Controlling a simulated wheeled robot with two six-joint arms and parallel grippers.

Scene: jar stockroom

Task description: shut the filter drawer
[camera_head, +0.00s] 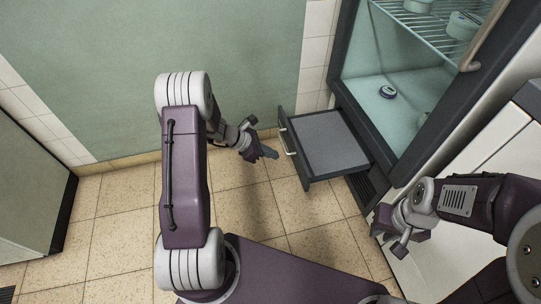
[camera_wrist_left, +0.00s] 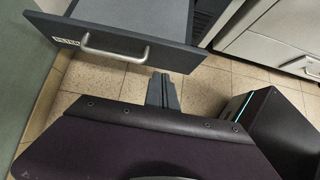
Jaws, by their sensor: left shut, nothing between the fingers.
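The filter drawer (camera_head: 325,142) is pulled out from the base of the glass-fronted cabinet (camera_head: 372,135). It has a dark front, a grey flat top or inside, and a light bar handle (camera_head: 286,142). In the left wrist view the drawer front (camera_wrist_left: 150,52) shows a "FILTER" label and the handle (camera_wrist_left: 115,48). My left gripper (camera_head: 268,153) is shut and empty, just left of the drawer front and apart from it. Its shut fingers (camera_wrist_left: 163,90) also show in the wrist view, right of the handle. My right gripper (camera_head: 391,233) hangs at the lower right, away from the drawer; its jaws are unclear.
The cabinet holds a wire shelf (camera_head: 430,30) with jars and a small dark-lidded jar (camera_head: 387,92) on its floor. White units (camera_head: 475,165) stand at the right. A grey cabinet (camera_head: 30,180) stands at the left. The tiled floor before the drawer is clear.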

